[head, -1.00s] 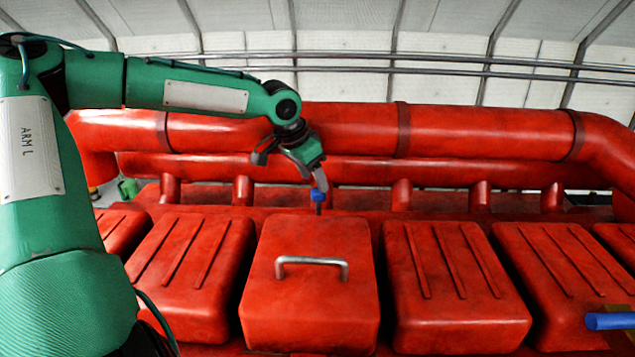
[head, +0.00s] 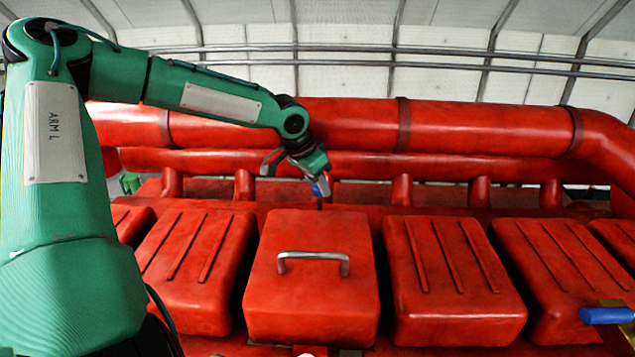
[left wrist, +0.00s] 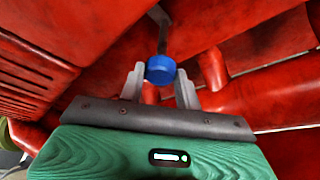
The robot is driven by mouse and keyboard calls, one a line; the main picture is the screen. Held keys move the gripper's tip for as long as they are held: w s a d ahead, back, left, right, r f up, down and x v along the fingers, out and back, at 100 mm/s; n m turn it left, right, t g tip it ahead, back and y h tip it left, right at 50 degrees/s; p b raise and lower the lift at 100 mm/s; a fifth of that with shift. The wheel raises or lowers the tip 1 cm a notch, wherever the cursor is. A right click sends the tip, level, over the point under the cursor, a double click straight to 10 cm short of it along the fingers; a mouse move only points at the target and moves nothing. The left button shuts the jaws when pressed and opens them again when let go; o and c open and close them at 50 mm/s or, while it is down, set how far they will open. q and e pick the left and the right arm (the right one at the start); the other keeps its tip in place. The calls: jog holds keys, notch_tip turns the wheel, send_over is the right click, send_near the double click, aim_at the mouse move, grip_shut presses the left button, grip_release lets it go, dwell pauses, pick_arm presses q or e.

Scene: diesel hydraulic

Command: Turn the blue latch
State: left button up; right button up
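The blue latch (head: 316,189) is a small blue knob on a dark metal lever, behind the red cover with the metal handle. In the left wrist view the blue knob (left wrist: 161,69) sits between my fingertips. My left gripper (head: 322,186) reaches it from the upper left. In the left wrist view the gripper (left wrist: 159,74) is open, with one finger on each side of the knob. A narrow gap shows at the left finger; I cannot tell whether the right finger touches. My right gripper is not in view.
A red cover (head: 312,303) with a metal handle (head: 313,257) stands in front of the latch, among ribbed red covers. Large red pipes (head: 480,126) run behind. A second blue handle (head: 607,315) on a brass-coloured piece is at the lower right.

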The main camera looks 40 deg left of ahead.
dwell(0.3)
pick_arm(q)
jog(key=shift+f+n+b, duration=0.15)
jog(key=shift+n+b, duration=0.45)
jog(key=shift+b, duration=0.05)
jog(key=shift+d+n+y+b, duration=0.1)
jog(key=shift+n+y+b, duration=0.6)
jog(key=shift+n+b, duration=0.4)
jog(key=n+y+b, duration=0.1)
jog(key=n, duration=0.2)
jog(key=n+y+b, duration=0.1)
jog(key=n+b, duration=0.1)
jog(key=shift+w+d+n+g, duration=0.1)
jog(key=shift+d+n+g, duration=0.05)
jog(key=shift+n+g, duration=0.2)
jog(key=n+g+y+b, duration=0.1)
jog(key=n+b, duration=0.1)
jog(key=n, duration=0.2)
jog(key=shift+w+d+n+b, duration=0.1)
jog(key=shift+n+b, duration=0.15)
jog(key=shift+b, duration=0.05)
jog(key=n+g, duration=0.1)
jog(key=n, duration=0.1)
jog(key=n+b, duration=0.1)
jog(key=n, duration=0.1)
jog(key=shift+w+r+g+y, duration=0.1)
jog(key=shift+r+g+y, duration=0.1)
jog(key=shift+g+y, duration=0.2)
jog(key=shift+n+b, duration=0.3)
jog(key=o, duration=0.9)
